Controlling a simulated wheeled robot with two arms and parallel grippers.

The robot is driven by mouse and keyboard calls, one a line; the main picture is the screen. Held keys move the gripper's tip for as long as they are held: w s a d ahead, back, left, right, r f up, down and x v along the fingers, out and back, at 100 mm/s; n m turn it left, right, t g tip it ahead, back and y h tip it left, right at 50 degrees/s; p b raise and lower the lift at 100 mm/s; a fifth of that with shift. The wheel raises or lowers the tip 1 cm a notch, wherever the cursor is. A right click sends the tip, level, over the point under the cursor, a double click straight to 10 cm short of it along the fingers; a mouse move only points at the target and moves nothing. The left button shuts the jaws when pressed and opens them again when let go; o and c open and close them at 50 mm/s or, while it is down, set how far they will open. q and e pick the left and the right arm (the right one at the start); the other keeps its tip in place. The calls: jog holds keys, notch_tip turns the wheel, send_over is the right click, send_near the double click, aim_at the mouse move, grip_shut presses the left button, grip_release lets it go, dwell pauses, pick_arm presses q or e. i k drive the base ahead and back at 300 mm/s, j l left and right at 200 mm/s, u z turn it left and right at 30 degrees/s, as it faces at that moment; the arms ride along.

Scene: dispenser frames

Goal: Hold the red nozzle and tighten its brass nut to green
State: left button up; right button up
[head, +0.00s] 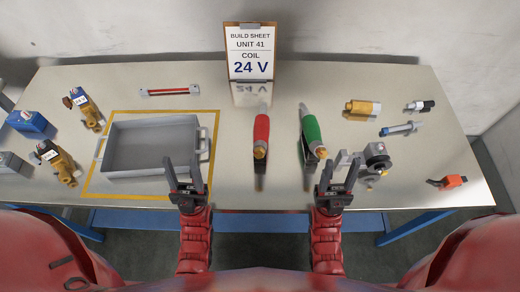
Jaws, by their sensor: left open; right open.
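The red nozzle (261,128) lies near the middle of the table, pointing toward me, with a grey far end. Its brass nut (260,152) is at its near end; no green mark on it can be made out. My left gripper (183,162) is open and empty, left of the red nozzle and in front of the grey tray. My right gripper (340,160) is open and empty, to the right of the red nozzle and close to the near end of a green nozzle (311,127). Neither gripper touches the red nozzle.
A build sheet (249,52) reading coil 24 V stands at the back. A round metal fitting (376,151) sits beside my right gripper. Small parts lie at right, including an orange-red one (453,181).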

aim_at(259, 153)
jog(key=k, duration=0.55)
jog(key=j+z, duration=0.15)
jog(key=z, duration=0.25)
jog(key=j+z, duration=0.1)
jog(key=z, duration=0.3)
jog(key=j+z, duration=0.1)
jog(key=z, duration=0.3)
jog(key=k+j, duration=0.1)
jog(key=j, duration=0.35)
jog(key=k+j, duration=0.1)
jog(key=j, duration=0.35)
jog(key=k+j, duration=0.1)
jog(key=j, duration=0.75)
jog(key=k, duration=0.05)
